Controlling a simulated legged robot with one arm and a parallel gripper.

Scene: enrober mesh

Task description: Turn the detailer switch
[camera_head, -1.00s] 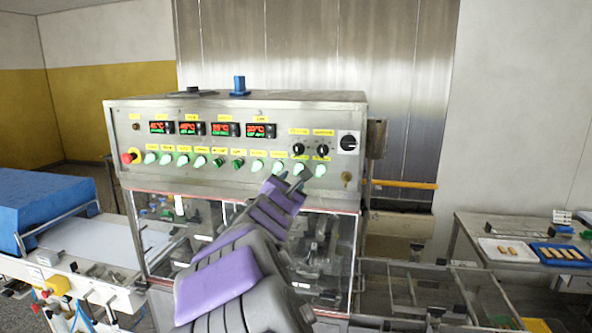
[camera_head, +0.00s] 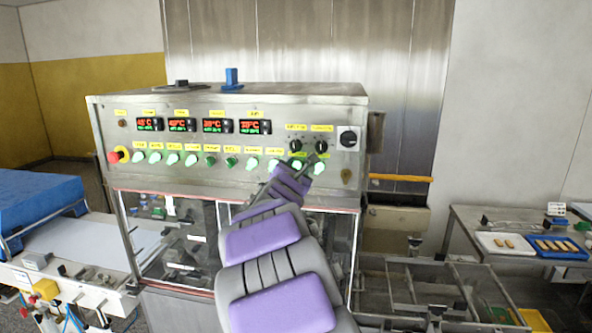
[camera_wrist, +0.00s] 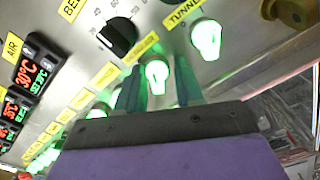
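The detailer switch seems to be the lit green knob (camera_wrist: 157,76) in the wrist view; the yellow label above it is too blurred to read surely. My gripper (camera_wrist: 158,88) is open, with one finger on each side of this knob and small gaps visible. I cannot tell how deep the fingers reach around it. In the head view my gripper (camera_head: 309,162) is at the right end of the switch row, and my arm covers part of the panel below.
Another lit knob under the "TUNNEL" label (camera_wrist: 206,39) sits close by on the right. A black dial (camera_wrist: 118,38) is up and left. The control panel (camera_head: 230,180) also carries a red emergency stop (camera_head: 114,157) and a black rotary switch (camera_head: 347,139).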

